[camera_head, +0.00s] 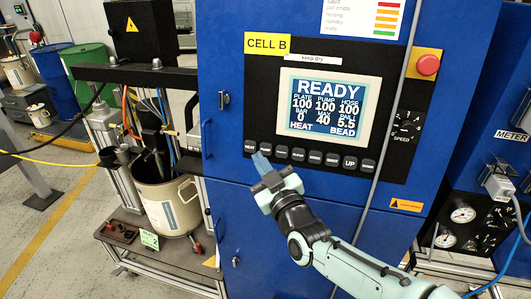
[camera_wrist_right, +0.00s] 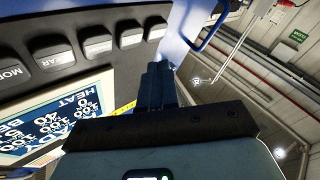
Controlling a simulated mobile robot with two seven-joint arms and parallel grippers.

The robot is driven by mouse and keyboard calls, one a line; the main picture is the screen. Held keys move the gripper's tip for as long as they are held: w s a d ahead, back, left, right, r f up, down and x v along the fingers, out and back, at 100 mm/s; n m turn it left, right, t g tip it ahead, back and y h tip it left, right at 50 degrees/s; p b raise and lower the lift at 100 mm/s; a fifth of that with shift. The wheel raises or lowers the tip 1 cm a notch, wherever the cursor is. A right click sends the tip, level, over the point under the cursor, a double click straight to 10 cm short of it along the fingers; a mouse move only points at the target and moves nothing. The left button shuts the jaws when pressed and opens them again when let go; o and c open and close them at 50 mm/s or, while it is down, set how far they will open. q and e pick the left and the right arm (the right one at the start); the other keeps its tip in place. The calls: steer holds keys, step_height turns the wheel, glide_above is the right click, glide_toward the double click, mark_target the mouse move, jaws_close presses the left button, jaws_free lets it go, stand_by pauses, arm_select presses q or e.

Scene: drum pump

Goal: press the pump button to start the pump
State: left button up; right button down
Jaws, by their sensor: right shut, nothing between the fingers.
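The blue cabinet's black control panel (camera_head: 236,112) carries a row of dark push buttons under a lit screen (camera_head: 328,107) that reads READY. The leftmost button (camera_head: 250,146) appears to read HEAT. Other button labels are too small to read, so I cannot tell which is the pump button. My right gripper (camera_head: 261,162) is shut and empty at the left end of the row, its fingers overlapping the panel near the second button. In the right wrist view, its fingertips (camera_wrist_right: 158,72) lie beside the end buttons (camera_wrist_right: 128,34); contact cannot be told. My left gripper is not in view.
A red mushroom button (camera_head: 428,65) on a yellow plate and a speed dial (camera_head: 406,126) sit right of the screen. A grey cable hangs down the cabinet front. A pail (camera_head: 170,205) under a pump frame stands at the left. Gauges (camera_head: 463,213) are at the right.

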mark_target(266, 149)
steer(key=shift+w+d+f+b, duration=0.15)
steer(key=shift+w+d+b, duration=0.1)
steer(key=shift+w, duration=0.35)
steer(key=shift+w+d+f+b, duration=0.1)
steer(key=shift+w+b, duration=0.1)
steer(key=shift+w, duration=0.35)
steer(key=shift+w, duration=0.1)
stand_by(1.2)
steer(key=shift+w+d+b, duration=0.15)
steer(key=shift+w+b, duration=0.15)
steer(key=shift+w+d+f, duration=0.1)
steer(key=shift+w+f, duration=0.05)
steer(key=shift+w, duration=0.25)
stand_by(0.6)
steer(key=shift+s, duration=0.15)
steer(key=shift+s+a+b, duration=0.25)
steer(key=shift+s+b, duration=0.05)
steer(key=shift+s, duration=0.35)
